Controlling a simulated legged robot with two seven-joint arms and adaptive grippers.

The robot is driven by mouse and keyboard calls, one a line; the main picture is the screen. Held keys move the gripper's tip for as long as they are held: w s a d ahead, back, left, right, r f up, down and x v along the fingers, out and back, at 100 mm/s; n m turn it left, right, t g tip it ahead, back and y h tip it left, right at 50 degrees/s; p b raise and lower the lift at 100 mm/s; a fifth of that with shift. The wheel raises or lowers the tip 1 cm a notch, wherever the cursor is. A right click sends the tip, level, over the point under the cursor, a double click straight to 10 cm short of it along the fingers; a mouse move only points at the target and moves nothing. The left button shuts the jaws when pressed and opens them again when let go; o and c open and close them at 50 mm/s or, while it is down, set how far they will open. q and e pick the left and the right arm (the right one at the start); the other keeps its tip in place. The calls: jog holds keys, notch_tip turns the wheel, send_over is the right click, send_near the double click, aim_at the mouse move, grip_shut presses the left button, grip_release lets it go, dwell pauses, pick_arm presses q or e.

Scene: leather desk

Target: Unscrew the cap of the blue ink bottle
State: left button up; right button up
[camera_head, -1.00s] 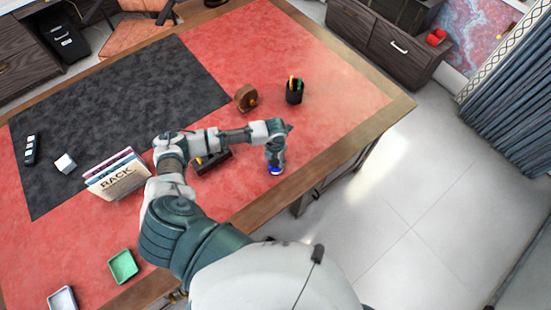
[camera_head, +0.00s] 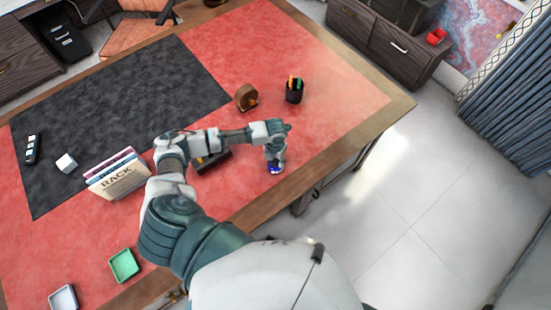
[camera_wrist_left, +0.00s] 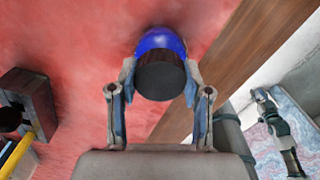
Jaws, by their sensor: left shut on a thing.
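The blue ink bottle (camera_head: 274,169) stands on the red desk top near the right front edge, below my left gripper (camera_head: 275,158). In the left wrist view the bottle's blue body (camera_wrist_left: 160,40) shows behind its dark, round cap (camera_wrist_left: 160,76). My left gripper (camera_wrist_left: 160,82) points down, with one finger on each side of the cap, and is shut on it. In the head view the gripper hides most of the bottle and the cap. My right gripper is not in view.
A dark holder (camera_head: 214,161) with a yellow item lies left of the bottle. The rack of folders (camera_head: 117,174) is at left. The wooden desk edge (camera_head: 330,157) runs close on the right.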

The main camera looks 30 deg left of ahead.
pick_arm(q)
jog(key=shift+s+f+n+p, duration=0.1)
jog(key=shift+s+n+p, duration=0.1)
jog(key=shift+n+p, duration=1.25)
jog(key=shift+a+n, duration=0.1)
jog(key=shift+n, duration=0.25)
jog(key=shift+f, duration=0.1)
jog(key=shift+n+p, duration=0.35)
jog(key=shift+n, duration=0.05)
jog(key=shift+n+p, duration=0.65)
jog(key=shift+n, duration=0.25)
jog(key=shift+n+p, duration=0.45)
jog(key=shift+n, duration=0.25)
